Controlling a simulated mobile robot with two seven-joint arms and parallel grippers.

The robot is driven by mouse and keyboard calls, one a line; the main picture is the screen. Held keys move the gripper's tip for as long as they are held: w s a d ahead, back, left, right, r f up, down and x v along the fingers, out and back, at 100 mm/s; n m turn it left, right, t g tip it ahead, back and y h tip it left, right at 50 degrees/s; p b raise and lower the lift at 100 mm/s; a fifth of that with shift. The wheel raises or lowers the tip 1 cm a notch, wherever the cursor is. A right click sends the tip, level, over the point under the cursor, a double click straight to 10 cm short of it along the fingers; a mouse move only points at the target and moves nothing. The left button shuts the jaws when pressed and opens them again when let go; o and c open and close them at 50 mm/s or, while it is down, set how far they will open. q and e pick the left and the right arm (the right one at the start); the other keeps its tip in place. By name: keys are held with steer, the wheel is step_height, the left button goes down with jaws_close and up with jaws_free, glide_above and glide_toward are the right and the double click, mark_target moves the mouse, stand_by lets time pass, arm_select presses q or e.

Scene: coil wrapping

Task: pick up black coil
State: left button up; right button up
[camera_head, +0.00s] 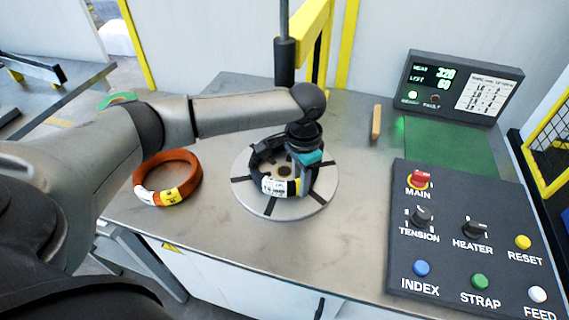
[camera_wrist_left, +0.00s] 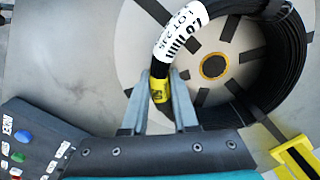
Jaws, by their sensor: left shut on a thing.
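The black coil (camera_head: 257,160) lies on the round grey turntable (camera_head: 243,192), with a white label and yellow tape on its near side. In the left wrist view the coil (camera_wrist_left: 286,62) curves around the turntable's hub, and its yellow-taped section passes between the fingers. My left gripper (camera_head: 302,182) reaches down from above onto the coil's right side. In the left wrist view the left gripper (camera_wrist_left: 160,95) is shut on the coil's band. Whether the coil touches the turntable is hard to tell. My right gripper is not in view.
An orange coil (camera_head: 180,178) lies on the table (camera_head: 190,222) left of the turntable. A control panel (camera_head: 455,265) with knobs and buttons is at the right, behind it a green mat (camera_head: 450,147) and a display (camera_head: 460,85). A dark post (camera_head: 285,62) stands behind the turntable.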

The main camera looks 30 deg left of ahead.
arm_select(q)
jaws_close()
stand_by(0.8)
steer(key=shift+w+r, duration=0.15)
